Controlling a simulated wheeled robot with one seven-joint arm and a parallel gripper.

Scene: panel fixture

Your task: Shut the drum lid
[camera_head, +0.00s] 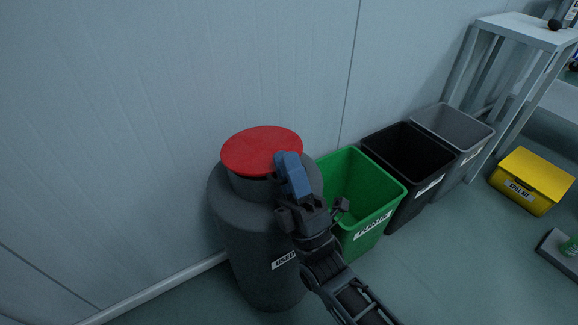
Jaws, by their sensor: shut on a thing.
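The dark grey drum (250,240) stands against the wall, with a label reading "USED" on its front. Its round red lid (258,148) sits over the drum's neck. The lid looks slightly tilted, with the dark neck showing below its front edge. My gripper (288,160), with blue fingers, reaches up from the lower right and is shut on the lid's right front edge. The fingers hide that part of the edge, and my wrist hides part of the drum's right side and label.
A green bin (345,170) stands close to the drum's right, beside my wrist. A black bin (408,155) and a grey bin (455,125) follow along the wall. A yellow spill kit box (532,178) and a shelf (520,30) stand at right. Front floor is clear.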

